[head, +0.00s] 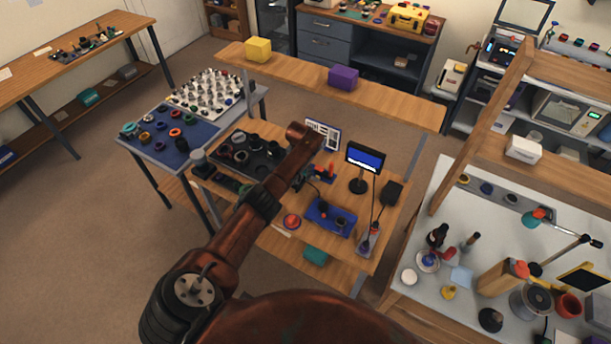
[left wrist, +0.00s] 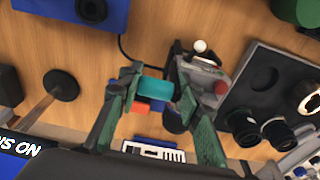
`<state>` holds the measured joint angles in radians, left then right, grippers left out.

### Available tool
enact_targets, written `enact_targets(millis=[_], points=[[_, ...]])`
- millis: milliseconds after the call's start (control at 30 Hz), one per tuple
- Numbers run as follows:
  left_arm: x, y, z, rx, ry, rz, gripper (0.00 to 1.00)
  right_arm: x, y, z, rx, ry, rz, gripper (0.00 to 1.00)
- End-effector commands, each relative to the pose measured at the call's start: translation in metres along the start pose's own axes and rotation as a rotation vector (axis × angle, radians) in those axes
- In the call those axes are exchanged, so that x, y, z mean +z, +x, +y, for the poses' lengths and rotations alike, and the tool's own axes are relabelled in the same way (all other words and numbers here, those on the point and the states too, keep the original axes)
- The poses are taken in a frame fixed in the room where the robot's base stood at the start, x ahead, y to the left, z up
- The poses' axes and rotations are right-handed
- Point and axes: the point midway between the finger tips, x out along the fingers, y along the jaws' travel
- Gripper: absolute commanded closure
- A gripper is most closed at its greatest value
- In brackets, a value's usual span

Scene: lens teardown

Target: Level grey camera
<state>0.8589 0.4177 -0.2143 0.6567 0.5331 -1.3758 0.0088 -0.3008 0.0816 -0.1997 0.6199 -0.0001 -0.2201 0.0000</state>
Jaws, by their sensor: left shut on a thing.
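My left gripper (left wrist: 157,72) has its green fingers closed on a short teal piece (left wrist: 155,88) in the left wrist view. What the teal piece belongs to is unclear. A grey device (left wrist: 214,72) with a red spot and a white knob lies close beside the right finger; it may be the grey camera, but I cannot tell. In the head view my left gripper (head: 308,180) is small and partly hidden by its arm, above the wooden workbench (head: 385,222). My right gripper is not in view.
Orange and red pieces (left wrist: 141,106) lie near the fingers. A shelf board (head: 395,103) spans the back.

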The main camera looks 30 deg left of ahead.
Motion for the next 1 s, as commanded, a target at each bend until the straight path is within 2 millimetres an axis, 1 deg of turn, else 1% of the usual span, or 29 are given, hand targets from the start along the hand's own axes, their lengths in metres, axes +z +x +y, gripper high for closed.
enact_targets(millis=[33,233,633,667,833,1000], points=[[-0.003,0.0018,0.0079,0.016,0.003,0.008,1.0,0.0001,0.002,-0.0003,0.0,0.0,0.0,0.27],[-0.0034,0.0011,0.0049,0.016,-0.002,0.01,1.0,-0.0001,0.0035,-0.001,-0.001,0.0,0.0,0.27],[-0.005,-0.0005,0.0051,0.016,-0.002,0.014,1.0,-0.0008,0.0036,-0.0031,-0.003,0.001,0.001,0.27],[-0.0051,-0.0006,0.0055,0.016,-0.002,0.014,0.67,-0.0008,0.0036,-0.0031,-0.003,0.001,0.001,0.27],[-0.0044,-0.0009,0.0037,0.014,-0.003,0.013,0.55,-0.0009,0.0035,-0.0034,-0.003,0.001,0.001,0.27],[-0.0025,-0.0009,0.0003,0.011,-0.006,0.01,0.55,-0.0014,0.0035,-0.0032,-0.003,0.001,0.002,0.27]])
